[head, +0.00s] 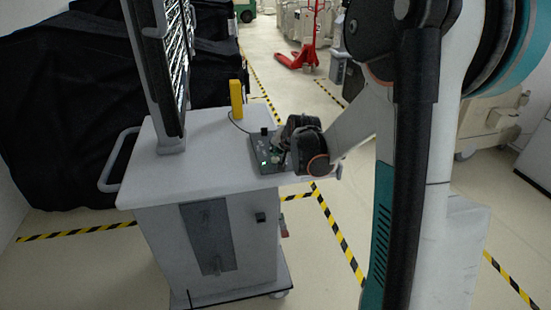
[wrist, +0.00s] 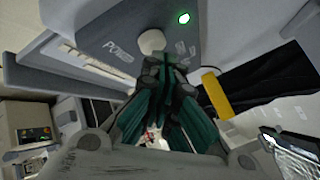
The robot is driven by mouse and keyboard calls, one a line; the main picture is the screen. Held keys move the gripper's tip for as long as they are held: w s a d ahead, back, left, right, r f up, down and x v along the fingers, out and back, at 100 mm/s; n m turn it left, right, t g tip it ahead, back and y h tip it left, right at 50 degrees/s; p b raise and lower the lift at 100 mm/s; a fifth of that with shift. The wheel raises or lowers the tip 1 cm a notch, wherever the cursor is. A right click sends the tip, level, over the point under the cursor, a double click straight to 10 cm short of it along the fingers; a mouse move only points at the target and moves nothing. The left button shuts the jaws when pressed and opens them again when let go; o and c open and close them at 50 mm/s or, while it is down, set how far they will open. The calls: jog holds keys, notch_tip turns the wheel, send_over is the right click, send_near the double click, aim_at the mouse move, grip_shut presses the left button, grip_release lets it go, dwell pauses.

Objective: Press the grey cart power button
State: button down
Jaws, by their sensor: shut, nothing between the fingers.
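The grey cart (head: 160,163) stands at the left in the head view. A dark grey control box (head: 257,150) sits on its top near the right edge. In the wrist view, the box's face (wrist: 105,35) carries partly hidden lettering starting "POW" and a pale round button (wrist: 152,41). A green light (wrist: 184,18) glows on the same face; it also shows in the head view (head: 264,163). My gripper (wrist: 167,66) is shut and empty, its fingertips right by the button's lower edge. I cannot tell whether they touch it. My gripper (head: 281,146) hides part of the box in the head view.
A yellow upright object (head: 236,99) with a cable stands behind the box. A tall dark-edged screen (head: 160,60) rises from the cart's left part. Black-covered carts (head: 65,100) fill the back left. A red pallet jack (head: 298,55) stands far back. Floor right of the cart is clear.

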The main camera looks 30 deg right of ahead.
aim_at(278, 158)
dwell(0.5)
jog(key=shift+f+b, duration=0.4)
jog(key=shift+f, duration=0.05)
jog(key=shift+r, duration=0.1)
jog(key=shift+r+p, duration=0.35)
jog(key=shift+r+p, duration=2.1)
jog(key=shift+r, duration=0.9)
